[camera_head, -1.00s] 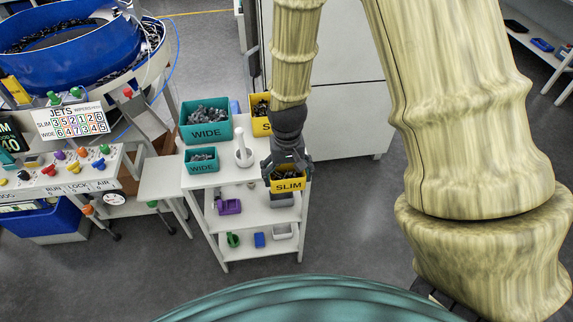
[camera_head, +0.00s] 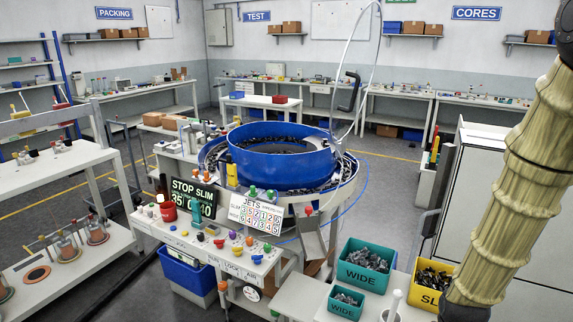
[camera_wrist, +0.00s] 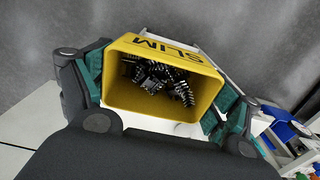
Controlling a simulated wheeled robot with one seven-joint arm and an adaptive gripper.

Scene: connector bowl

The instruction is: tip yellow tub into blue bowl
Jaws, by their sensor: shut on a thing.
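The blue bowl (camera_head: 272,160) is a large round feeder bowl on its machine in the middle of the head view, with dark parts inside. The small yellow tub (camera_wrist: 187,110), marked SLIM, shows in the wrist view with a pile of black connectors in it. My gripper (camera_wrist: 160,95) is shut on the tub, one finger at each side, and the tub's open top faces the camera.
A control panel (camera_head: 215,248) with coloured knobs stands before the bowl. A thin hoop (camera_head: 374,70) rises beside the bowl. A white cabinet (camera_head: 470,190) is at right.

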